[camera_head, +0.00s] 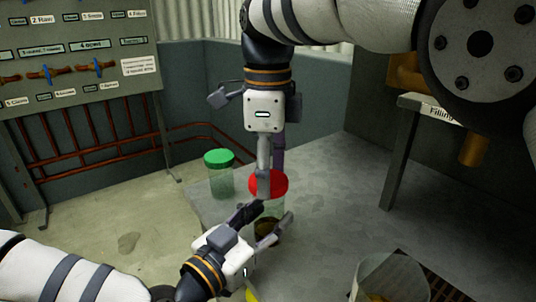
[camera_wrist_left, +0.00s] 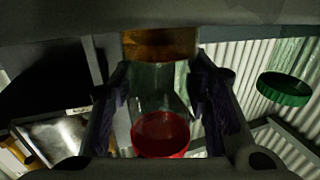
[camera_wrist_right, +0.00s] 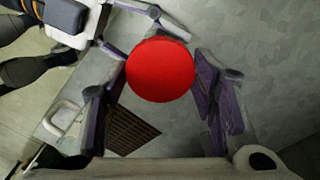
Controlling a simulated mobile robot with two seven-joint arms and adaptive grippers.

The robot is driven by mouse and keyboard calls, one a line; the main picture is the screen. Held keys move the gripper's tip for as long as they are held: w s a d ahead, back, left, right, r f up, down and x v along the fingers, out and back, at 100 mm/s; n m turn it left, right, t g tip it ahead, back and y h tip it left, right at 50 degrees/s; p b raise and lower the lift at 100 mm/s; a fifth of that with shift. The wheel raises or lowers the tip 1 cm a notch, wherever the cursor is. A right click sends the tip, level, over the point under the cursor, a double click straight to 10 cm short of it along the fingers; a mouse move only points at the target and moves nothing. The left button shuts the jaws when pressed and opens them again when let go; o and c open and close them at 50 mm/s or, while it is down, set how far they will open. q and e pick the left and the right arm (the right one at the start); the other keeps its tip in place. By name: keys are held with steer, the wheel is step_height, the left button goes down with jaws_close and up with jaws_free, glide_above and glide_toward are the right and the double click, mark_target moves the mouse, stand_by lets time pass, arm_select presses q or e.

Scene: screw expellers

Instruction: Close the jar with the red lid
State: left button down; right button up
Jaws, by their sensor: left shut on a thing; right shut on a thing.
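The clear glass jar (camera_head: 272,209) has brown contents at its bottom and stands near the middle of the head view. My left gripper (camera_head: 270,214) is shut on the jar, with a finger on each side; the left wrist view shows the glass (camera_wrist_left: 158,90) between the fingers. The red lid (camera_head: 274,183) sits at the jar's mouth, seemingly level; whether it is fully seated I cannot tell. My right gripper (camera_head: 268,180) points down from above and is shut on the lid. The right wrist view shows the round lid (camera_wrist_right: 160,70) between its fingers.
A jar with a green lid (camera_head: 219,174) stands close by, behind and to the left. A glass container (camera_head: 390,277) is at the lower right, by a dark grate (camera_head: 450,290). A stand with a "Filling" sign (camera_head: 430,108) is at the right.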

mark_target(268, 218)
steer(key=shift+f, duration=0.1)
stand_by(0.3)
steer(key=shift+f, duration=0.8)
steer(key=shift+f, duration=0.55)
steer(key=m, duration=0.5)
steer(key=shift+m, duration=0.4)
steer(key=m, duration=0.4)
steer(key=o, duration=0.8)
